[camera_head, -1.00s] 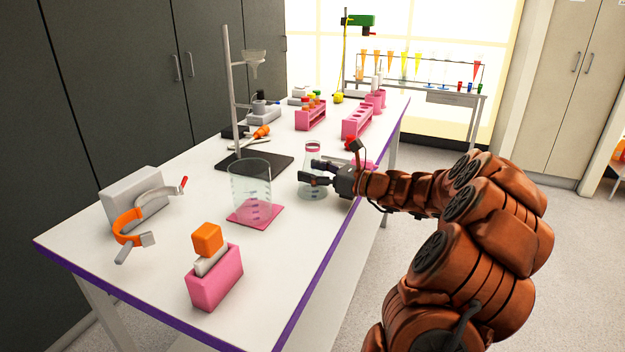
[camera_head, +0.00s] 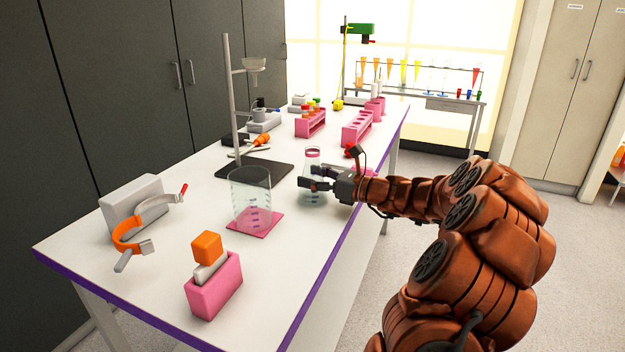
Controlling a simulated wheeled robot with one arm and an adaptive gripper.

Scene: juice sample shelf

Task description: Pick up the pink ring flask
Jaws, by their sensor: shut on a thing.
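The pink ring flask (camera_head: 313,162) is clear glass with a pink ring around its neck. It stands upright at the right side of the white table, with its lower part partly behind my fingers. From this view I cannot tell whether the flask's base touches the table.
A large glass beaker (camera_head: 250,195) on a pink mat (camera_head: 262,228) stands just left of the flask. A stand with a dark base (camera_head: 254,170) is behind it. Pink racks (camera_head: 357,127) are farther back. The table's purple edge (camera_head: 330,262) runs along the right.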

